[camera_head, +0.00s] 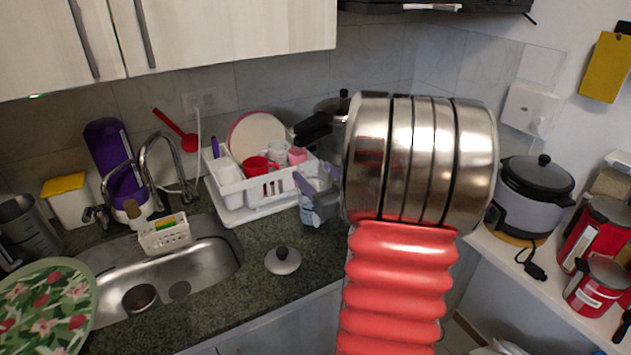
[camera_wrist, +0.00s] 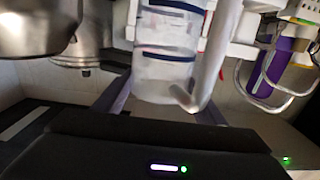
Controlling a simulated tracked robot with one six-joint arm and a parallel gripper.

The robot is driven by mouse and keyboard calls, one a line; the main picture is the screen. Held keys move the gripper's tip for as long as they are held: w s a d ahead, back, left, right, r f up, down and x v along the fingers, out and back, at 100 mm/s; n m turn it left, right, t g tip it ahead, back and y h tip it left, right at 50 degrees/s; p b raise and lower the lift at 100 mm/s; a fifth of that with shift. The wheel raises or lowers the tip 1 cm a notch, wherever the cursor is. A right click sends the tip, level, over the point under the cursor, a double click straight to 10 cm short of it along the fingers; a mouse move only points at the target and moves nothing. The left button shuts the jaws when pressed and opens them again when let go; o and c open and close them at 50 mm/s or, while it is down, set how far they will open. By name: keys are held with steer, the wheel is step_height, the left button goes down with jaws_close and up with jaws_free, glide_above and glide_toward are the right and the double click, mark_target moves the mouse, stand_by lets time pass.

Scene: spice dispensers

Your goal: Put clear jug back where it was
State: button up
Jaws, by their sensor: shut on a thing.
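The clear jug (camera_wrist: 165,65) fills the middle of the wrist view, with dark level lines and a pale handle on its right side. My gripper (camera_wrist: 160,95) is shut on it, with one grey-purple finger on each side. In the head view, my gripper (camera_head: 319,200) shows small beside the right end of the dish rack, partly hidden by my arm. The clear jug (camera_head: 322,176) is only partly visible there. I cannot tell whether its base touches anything.
The white dish rack (camera_head: 231,186) holds plates and a red mug (camera_head: 258,166). A pot lid (camera_head: 283,261) lies on the dark counter (camera_head: 262,238). The sink (camera_head: 203,262) and tap (camera_head: 150,165) are left. A rice cooker (camera_head: 533,196) is right.

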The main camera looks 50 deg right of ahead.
steer(key=shift+f, duration=0.95)
steer(key=o, duration=2.1)
steer(key=shift+c, duration=0.2)
steer(key=shift+s+a, duration=0.1)
